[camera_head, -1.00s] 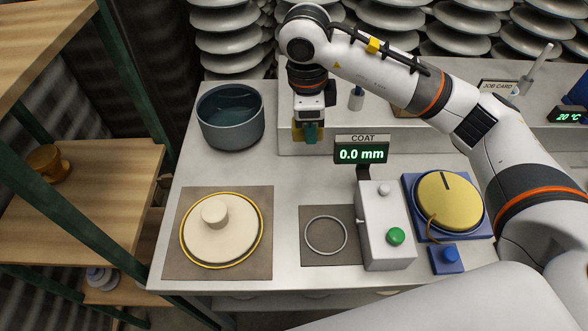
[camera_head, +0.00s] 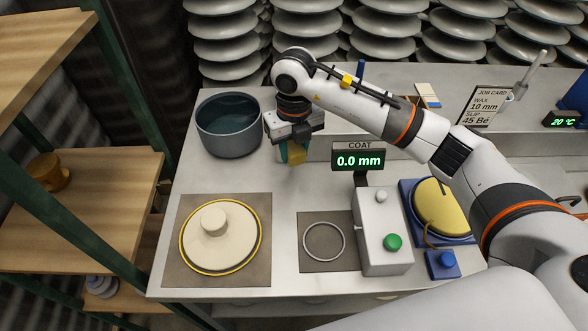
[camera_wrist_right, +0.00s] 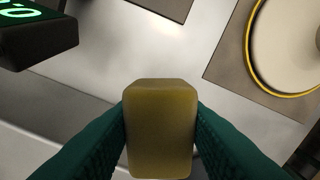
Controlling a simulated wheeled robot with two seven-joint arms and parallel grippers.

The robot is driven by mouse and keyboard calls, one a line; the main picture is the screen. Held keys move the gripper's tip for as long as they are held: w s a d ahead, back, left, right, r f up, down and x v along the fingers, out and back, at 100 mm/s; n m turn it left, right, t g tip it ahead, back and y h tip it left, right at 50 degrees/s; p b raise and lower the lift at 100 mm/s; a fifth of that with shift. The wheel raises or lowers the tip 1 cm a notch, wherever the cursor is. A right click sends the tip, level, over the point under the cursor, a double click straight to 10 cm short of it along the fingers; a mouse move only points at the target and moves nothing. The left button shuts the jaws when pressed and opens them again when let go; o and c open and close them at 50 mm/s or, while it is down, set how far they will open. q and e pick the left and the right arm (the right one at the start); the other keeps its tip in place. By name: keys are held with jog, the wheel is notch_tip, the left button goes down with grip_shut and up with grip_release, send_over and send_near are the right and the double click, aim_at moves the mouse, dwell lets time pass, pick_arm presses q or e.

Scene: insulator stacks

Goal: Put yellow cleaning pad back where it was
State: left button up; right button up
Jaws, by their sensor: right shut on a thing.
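The yellow cleaning pad (camera_wrist_right: 160,130) is held between the two green fingers of my right gripper (camera_head: 292,153). My left gripper is not in view.
The dark pot (camera_head: 229,125) of liquid stands left of the gripper. The coat display (camera_head: 358,160) stands close on its right. A cream lidded disc (camera_head: 220,238) lies on a mat in front. A raised shelf (camera_head: 345,107) with a job card (camera_head: 486,106) runs behind.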

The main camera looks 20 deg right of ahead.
aim_at(294, 147)
notch_tip(294, 147, down, 8)
jog(key=shift+f, duration=0.1)
dwell(0.4)
jog(key=o, duration=0.4)
jog(key=shift+f, duration=0.1)
jog(key=o, duration=0.5)
jog(key=shift+r, duration=0.35)
notch_tip(294, 147, up, 12)
jog(key=shift+f, duration=0.15)
